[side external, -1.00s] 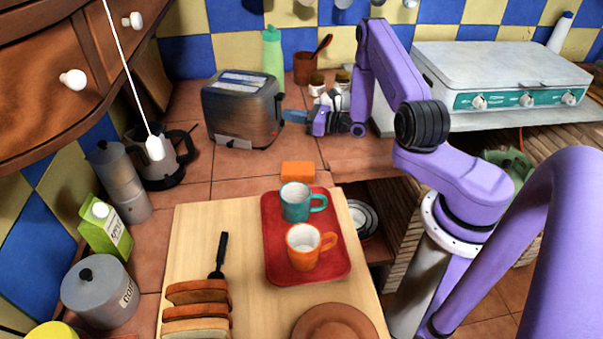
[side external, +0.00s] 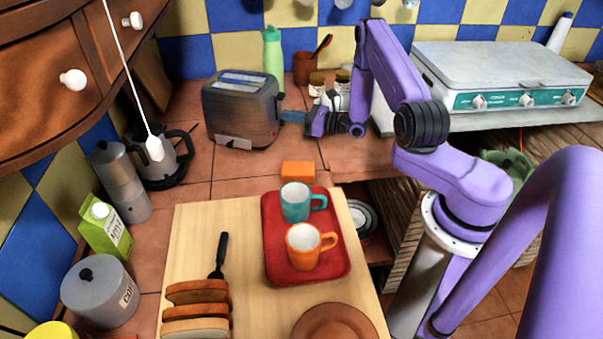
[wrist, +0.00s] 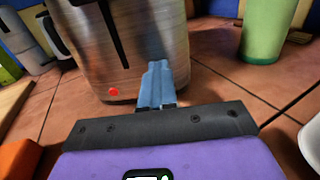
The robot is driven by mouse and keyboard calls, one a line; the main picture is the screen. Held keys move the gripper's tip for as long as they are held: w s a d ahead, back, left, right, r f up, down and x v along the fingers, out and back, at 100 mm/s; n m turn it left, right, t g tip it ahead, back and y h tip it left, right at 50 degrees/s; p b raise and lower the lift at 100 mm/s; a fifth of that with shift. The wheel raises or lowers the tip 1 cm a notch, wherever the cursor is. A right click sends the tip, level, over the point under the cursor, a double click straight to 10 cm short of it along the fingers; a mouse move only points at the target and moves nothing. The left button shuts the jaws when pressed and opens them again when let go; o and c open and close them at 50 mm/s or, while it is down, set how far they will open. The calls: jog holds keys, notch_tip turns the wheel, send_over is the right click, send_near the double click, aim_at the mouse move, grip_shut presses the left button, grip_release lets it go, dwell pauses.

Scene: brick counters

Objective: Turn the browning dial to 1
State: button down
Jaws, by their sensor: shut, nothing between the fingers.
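The metal toaster (side external: 240,118) stands on the tiled counter at the back, with its slots upward. In the wrist view the toaster (wrist: 150,35) shows a dark vertical slot and a small red light low on its end face. My gripper (side external: 283,116) is at the toaster's right end, low down. Its blue fingers (wrist: 158,66) are closed together with nothing between them, and their tips are at or very near the toaster's end face. I cannot tell whether they touch. The browning dial and its marks cannot be made out; the fingers cover part of that face.
A green bottle (side external: 273,55), a brown utensil pot (side external: 303,68) and small jars (side external: 317,84) stand behind my gripper. An orange block (side external: 298,169) and a red tray (side external: 283,262) with two mugs are in front. Open tiles lie between the toaster and the wooden board (side external: 190,245).

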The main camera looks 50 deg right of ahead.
jog(key=shift+s+a+f, duration=0.1)
jog(key=shift+s+a, duration=0.1)
jog(key=shift+a, duration=0.3)
jog(key=shift+s+a+f, duration=0.1)
jog(key=shift+s+a, duration=0.1)
jog(key=shift+a, duration=0.3)
jog(key=shift+r, duration=0.15)
jog(key=shift+a+r, duration=0.1)
jog(key=shift+r, duration=0.15)
jog(key=shift+v, duration=3.05)
jog(key=shift+r, duration=0.15)
